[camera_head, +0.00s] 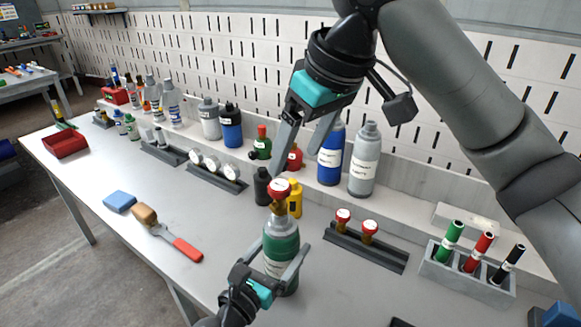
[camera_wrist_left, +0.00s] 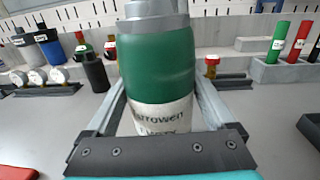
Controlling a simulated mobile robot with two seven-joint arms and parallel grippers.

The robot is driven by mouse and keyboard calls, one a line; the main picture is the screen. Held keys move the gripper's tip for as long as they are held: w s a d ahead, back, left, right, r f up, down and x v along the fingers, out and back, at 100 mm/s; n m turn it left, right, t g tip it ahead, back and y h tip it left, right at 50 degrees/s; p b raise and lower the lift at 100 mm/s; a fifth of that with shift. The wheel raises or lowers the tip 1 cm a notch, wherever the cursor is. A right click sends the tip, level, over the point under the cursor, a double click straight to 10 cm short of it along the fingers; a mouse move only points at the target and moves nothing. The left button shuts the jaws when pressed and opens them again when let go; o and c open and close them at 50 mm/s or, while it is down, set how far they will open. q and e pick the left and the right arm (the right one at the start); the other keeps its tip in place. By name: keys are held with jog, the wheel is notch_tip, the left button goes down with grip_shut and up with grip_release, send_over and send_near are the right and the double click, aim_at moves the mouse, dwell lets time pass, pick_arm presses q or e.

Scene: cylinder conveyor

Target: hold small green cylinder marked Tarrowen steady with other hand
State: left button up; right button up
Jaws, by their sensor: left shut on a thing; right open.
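The small green cylinder marked Tarrowen (camera_head: 281,238) stands upright on the bench, with a grey shoulder and a red-capped valve (camera_head: 279,188) on top. In the left wrist view the cylinder (camera_wrist_left: 158,70) fills the middle, with its white label partly readable. My left gripper (camera_head: 281,270) is shut on its lower body, one finger on each side. My right gripper (camera_head: 298,146) is open above and behind the valve, with its fingers pointing down and nothing between them.
A rack with two red-topped valves (camera_head: 366,252) lies right of the cylinder, and a marker holder (camera_head: 466,276) is further right. Blue (camera_head: 330,158) and grey (camera_head: 364,165) cylinders stand behind.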

jog(key=shift+s+d+r, duration=0.1)
jog(key=shift+r, duration=0.3)
pick_arm(q)
jog(key=o, duration=1.2)
jog(key=shift+o, duration=0.2)
